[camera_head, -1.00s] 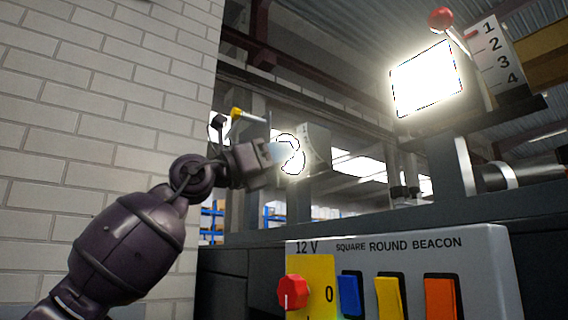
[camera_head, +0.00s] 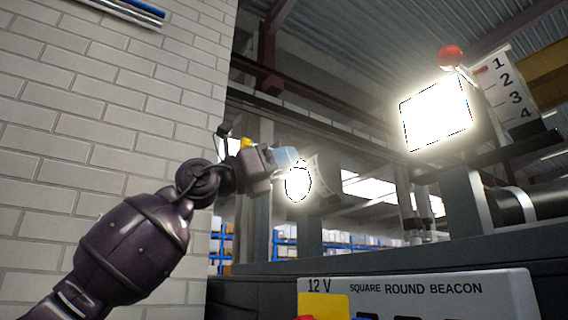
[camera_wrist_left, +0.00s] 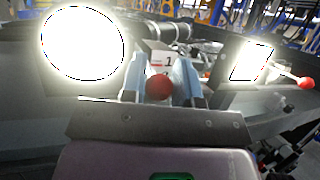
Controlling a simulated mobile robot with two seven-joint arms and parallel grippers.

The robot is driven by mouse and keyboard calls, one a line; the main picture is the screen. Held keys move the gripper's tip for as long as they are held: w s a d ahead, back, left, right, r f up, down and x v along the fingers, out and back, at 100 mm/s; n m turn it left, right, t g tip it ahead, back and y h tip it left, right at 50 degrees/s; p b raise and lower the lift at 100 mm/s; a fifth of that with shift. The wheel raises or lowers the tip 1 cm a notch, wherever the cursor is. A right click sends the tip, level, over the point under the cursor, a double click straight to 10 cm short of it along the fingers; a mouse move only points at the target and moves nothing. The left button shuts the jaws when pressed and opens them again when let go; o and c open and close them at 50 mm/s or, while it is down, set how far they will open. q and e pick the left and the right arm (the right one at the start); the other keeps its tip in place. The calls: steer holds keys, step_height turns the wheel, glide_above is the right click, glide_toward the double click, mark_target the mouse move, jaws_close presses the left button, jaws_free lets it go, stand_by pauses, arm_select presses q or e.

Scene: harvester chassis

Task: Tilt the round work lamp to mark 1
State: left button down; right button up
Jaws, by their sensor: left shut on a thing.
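The round work lamp (camera_head: 298,182) is lit and glaring, just below my left gripper (camera_head: 287,157) in the head view. It also shows as a bright disc in the left wrist view (camera_wrist_left: 82,43). A red ball knob (camera_wrist_left: 159,87) sits between the two pale fingers of my left gripper (camera_wrist_left: 167,80), which is shut on it. Behind the fingers a white plate with the figure 1 (camera_wrist_left: 168,61) shows; its other marks are hidden. In the head view the lamp's own scale plate (camera_head: 326,180) is edge-on and unreadable. My right gripper is not in view.
The lit square lamp (camera_head: 436,113) stands at right, with a red knob (camera_head: 451,57) and a scale plate marked 1 to 4 (camera_head: 513,88). The switch panel (camera_head: 420,287) is below. A brick wall (camera_head: 110,130) fills the left side.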

arm_select(q)
steer(key=shift+a+r, duration=0.1)
steer(key=shift+r, duration=0.05)
steer(key=c, duration=0.9)
jaws_free()
steer(key=shift+f, duration=0.2)
steer(key=shift+s+a+f, duration=0.1)
steer(key=shift+s+a, duration=0.05)
steer(key=shift+a, duration=0.1)
steer(key=b+v, duration=0.3)
steer(key=v, duration=0.7)
steer(key=shift+a, duration=0.1)
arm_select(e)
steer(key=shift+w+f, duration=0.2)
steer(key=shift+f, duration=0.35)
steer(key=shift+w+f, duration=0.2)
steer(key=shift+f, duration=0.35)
